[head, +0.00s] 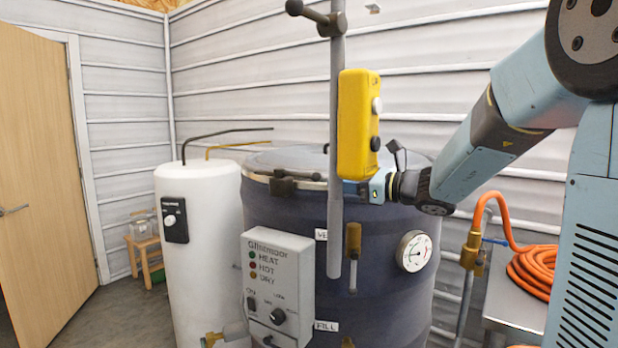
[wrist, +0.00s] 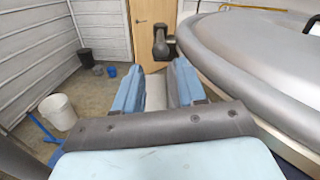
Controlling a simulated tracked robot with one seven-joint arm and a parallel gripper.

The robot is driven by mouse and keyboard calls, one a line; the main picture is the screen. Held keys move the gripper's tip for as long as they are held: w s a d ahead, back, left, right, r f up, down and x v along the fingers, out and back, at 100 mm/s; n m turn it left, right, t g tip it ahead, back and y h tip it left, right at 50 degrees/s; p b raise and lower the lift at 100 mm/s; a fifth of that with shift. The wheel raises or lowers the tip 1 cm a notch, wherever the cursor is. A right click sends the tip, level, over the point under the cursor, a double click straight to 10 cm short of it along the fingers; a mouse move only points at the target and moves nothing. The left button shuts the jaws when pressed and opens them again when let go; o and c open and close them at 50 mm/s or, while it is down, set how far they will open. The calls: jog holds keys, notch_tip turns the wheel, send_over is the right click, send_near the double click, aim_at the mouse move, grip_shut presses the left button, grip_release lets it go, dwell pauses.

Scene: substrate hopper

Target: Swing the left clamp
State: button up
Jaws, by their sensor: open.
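The left clamp (head: 283,182) is a dark bar with a knob on the front rim of the dark blue hopper (head: 270,225), left of the grey pole. In the wrist view a dark clamp handle (wrist: 160,42) stands just ahead of the fingertips, roughly centred between them, with an apparent gap. My gripper (head: 352,187) is in front of the hopper rim, right of the left clamp, partly hidden by the pole and yellow pendant.
The grey pole (head: 336,120) and yellow pendant (head: 355,125) stand in front of the hopper. A second clamp (head: 397,152) is on the right rim. A white tank (head: 195,270) and control box (head: 279,285) are at left. A white bucket (wrist: 58,112) stands on the floor.

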aim_at(308, 176)
jog(key=x, duration=0.9)
jog(key=shift+w+a, duration=0.25)
jog(key=shift+a, duration=0.1)
grip_shut()
